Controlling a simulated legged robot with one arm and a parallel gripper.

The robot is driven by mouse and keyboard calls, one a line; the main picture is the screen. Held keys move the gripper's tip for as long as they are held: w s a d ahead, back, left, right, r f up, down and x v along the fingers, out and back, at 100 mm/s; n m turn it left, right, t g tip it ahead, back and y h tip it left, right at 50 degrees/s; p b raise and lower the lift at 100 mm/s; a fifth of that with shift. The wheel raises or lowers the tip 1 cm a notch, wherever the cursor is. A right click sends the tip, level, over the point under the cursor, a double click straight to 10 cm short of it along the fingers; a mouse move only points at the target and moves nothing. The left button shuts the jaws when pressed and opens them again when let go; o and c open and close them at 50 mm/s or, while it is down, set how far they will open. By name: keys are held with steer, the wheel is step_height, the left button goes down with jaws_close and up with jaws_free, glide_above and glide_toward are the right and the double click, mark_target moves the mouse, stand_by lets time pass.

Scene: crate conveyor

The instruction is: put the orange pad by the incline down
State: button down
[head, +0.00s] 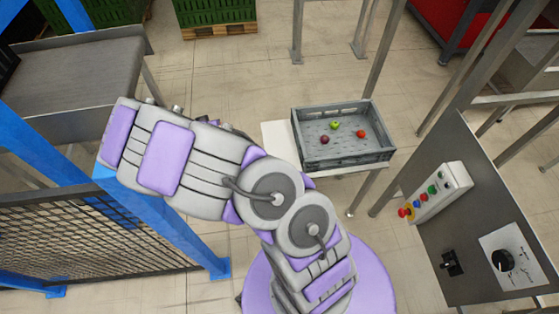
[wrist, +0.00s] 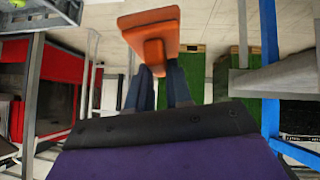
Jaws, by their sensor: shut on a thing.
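In the wrist view my gripper (wrist: 158,82) is shut on the orange pad (wrist: 148,22), a flat orange piece with a smaller orange block on it between my fingers. The pad is held up in the air, clear of any surface I can see. In the head view my arm reaches to the left and hides both gripper and pad. A grey conveyor surface (head: 75,72) stands at the upper left; I cannot tell whether it is the incline.
A grey crate (head: 345,165) with several fruits stands on a white stand at centre right. A control panel (head: 475,220) with buttons and a dial is at the right. A blue post (head: 165,215) and mesh fence (head: 85,240) stand at the left. Green crates (head: 215,12) are behind.

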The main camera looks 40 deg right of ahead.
steer(key=shift+s+d+f+m+g+h, duration=0.3)
steer(key=shift+d+f+m, duration=0.2)
steer(key=shift+f, duration=0.3)
steer(key=shift+s+d+f+m+g+h, duration=0.1)
steer(key=shift+s+d+f+m+g, duration=0.1)
steer(key=shift+s+d+f+m, duration=0.35)
steer(key=s+d+f+m+g+h+b, duration=0.1)
steer(key=s+d+f+m+g, duration=0.3)
steer(key=s+d+f+m, duration=0.45)
steer(key=s+d+f+m+g+h+b, duration=0.1)
steer(key=s+d+f+m+g, duration=0.3)
steer(key=s+f, duration=0.75)
steer(key=shift+t, duration=0.3)
steer(key=w+d, duration=0.2)
steer(key=w, duration=0.2)
steer(key=w+d+b, duration=0.1)
steer(key=w+d, duration=0.1)
steer(key=w, duration=0.2)
steer(key=w+d, duration=0.2)
steer(key=w, duration=0.2)
steer(key=shift+w+d+r+b, duration=0.15)
steer(key=shift+w+r+b, duration=0.15)
steer(key=shift+b, duration=0.1)
steer(key=shift+f+b, duration=0.65)
steer(key=shift+f, duration=1.1)
steer(key=shift+r, duration=0.1)
steer(key=c, duration=1)
jaws_free()
steer(key=shift+c, duration=0.2)
